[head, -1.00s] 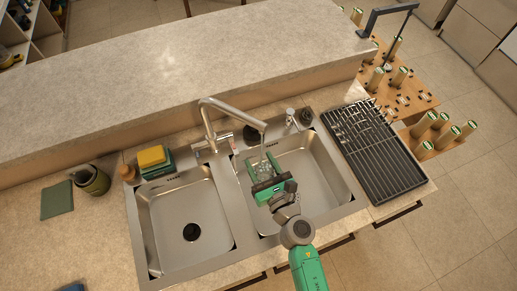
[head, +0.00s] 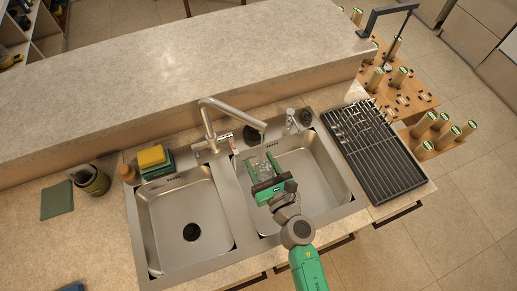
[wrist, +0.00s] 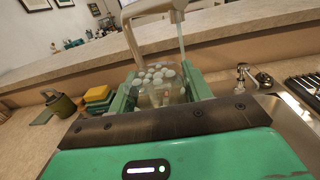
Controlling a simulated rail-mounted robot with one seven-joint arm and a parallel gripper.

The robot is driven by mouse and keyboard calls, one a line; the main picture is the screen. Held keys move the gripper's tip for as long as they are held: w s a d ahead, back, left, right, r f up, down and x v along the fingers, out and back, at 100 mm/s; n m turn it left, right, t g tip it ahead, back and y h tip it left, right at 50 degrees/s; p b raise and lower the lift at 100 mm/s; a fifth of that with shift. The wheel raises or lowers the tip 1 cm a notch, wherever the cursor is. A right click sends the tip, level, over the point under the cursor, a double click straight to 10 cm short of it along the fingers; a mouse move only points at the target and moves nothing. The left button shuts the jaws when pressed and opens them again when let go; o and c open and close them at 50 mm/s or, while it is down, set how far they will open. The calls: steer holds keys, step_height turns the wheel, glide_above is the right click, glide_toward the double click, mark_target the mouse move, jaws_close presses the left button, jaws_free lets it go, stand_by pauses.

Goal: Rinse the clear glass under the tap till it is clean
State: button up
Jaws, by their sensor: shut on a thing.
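The clear glass (wrist: 158,88) is between the fingers of my gripper (wrist: 160,90) in the wrist view, with pale bubbles or droplets over it. In the head view my gripper (head: 264,178) is over the right basin (head: 318,185), shut on the glass (head: 262,165), which is small there. The tap (head: 232,112) arches over the right basin with its spout end just above the glass. A thin stream from the spout shows in the wrist view, by the glass. I cannot tell whether any dirt is left on the glass.
The left basin (head: 184,212) is empty. A yellow and green sponge stack (head: 154,160) and a dark green mug (head: 92,180) stand to the left. A black drying rack (head: 380,160) lies to the right. A raised counter ledge (head: 180,75) runs behind the sink.

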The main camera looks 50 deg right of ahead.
steer(key=s+a+r+p, duration=0.2)
steer(key=s+a+r, duration=0.1)
steer(key=r, duration=0.1)
steer(key=shift+s+a+p, duration=0.25)
steer(key=shift+s+p, duration=0.05)
stand_by(0.9)
steer(key=w+a+n+y+p, duration=0.1)
steer(key=a+y, duration=0.1)
steer(key=a, duration=0.6)
steer(key=w+a+f+n+t+y+p, duration=0.1)
steer(key=w+a+n+y, duration=0.1)
steer(key=a, duration=0.6)
steer(key=w+a+n+y+p, duration=0.1)
steer(key=w+a+y, duration=0.1)
steer(key=a, duration=0.6)
steer(key=shift+w+f+y, duration=0.25)
steer(key=shift+f+y, duration=0.05)
steer(key=shift+y, duration=0.1)
